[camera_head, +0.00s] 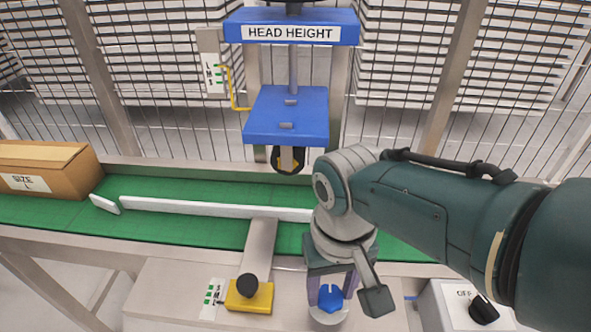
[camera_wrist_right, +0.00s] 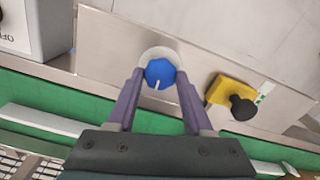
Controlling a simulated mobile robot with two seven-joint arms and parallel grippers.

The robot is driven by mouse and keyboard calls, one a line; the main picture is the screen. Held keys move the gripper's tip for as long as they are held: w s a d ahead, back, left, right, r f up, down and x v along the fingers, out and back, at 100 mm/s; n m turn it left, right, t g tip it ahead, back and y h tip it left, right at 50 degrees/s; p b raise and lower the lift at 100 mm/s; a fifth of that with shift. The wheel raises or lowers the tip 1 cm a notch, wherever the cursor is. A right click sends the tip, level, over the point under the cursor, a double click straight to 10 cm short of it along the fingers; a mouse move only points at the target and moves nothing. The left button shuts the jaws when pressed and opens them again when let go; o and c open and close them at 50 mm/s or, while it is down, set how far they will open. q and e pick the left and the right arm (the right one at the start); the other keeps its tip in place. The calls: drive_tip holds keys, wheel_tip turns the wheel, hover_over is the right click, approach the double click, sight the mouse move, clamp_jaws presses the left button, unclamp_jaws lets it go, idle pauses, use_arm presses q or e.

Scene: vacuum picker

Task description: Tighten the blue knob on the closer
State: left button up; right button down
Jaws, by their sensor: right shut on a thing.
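The blue knob (camera_head: 329,298) sits on a pale round base on the metal front panel, at the bottom of the head view. It also shows in the right wrist view (camera_wrist_right: 160,73), with a white mark on its face. My right gripper (camera_head: 330,290) points down over it, with purple fingers on both sides of the knob. The right wrist view shows the two fingertips (camera_wrist_right: 160,77) shut on the knob's sides. My left gripper is in neither view.
A yellow block with a black ball knob (camera_head: 248,287) stands left of the blue knob. A grey switch box (camera_head: 455,302) is to the right. Behind are the green conveyor (camera_head: 180,196), a white guide rail (camera_head: 215,209), a cardboard box (camera_head: 45,168) and the blue head-height unit (camera_head: 288,115).

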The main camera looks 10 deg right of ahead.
sight(330, 296)
drive_tip(key=shift+m, duration=0.3)
drive_tip(key=shift+c, duration=1.5)
unclamp_jaws()
drive_tip(key=shift+r+p, duration=0.4)
wheel_tip(330, 296, up, 9)
drive_tip(key=p, duration=0.7)
